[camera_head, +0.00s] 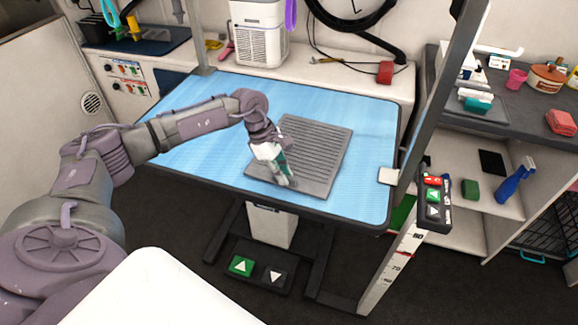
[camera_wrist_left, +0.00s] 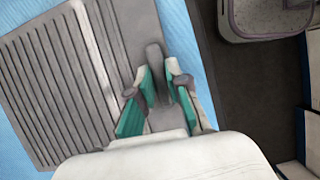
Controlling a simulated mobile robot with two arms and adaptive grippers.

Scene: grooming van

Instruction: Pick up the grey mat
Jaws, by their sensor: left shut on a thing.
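The grey mat (camera_head: 312,152) is a ribbed rectangle lying on the blue table top (camera_head: 215,100). My left gripper (camera_head: 284,180) is at the mat's front edge, shut on the mat there. In the left wrist view the mat (camera_wrist_left: 55,90) fills the left side, and the gripper's fingers (camera_wrist_left: 157,92) close around a part of its edge. The mat looks flat on the table; I cannot tell whether it is raised. My right gripper is not in view.
A white appliance (camera_head: 258,45) stands behind the table. A metal post (camera_head: 430,110) with a button panel (camera_head: 434,200) rises at the table's right. The blue surface around the mat is clear.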

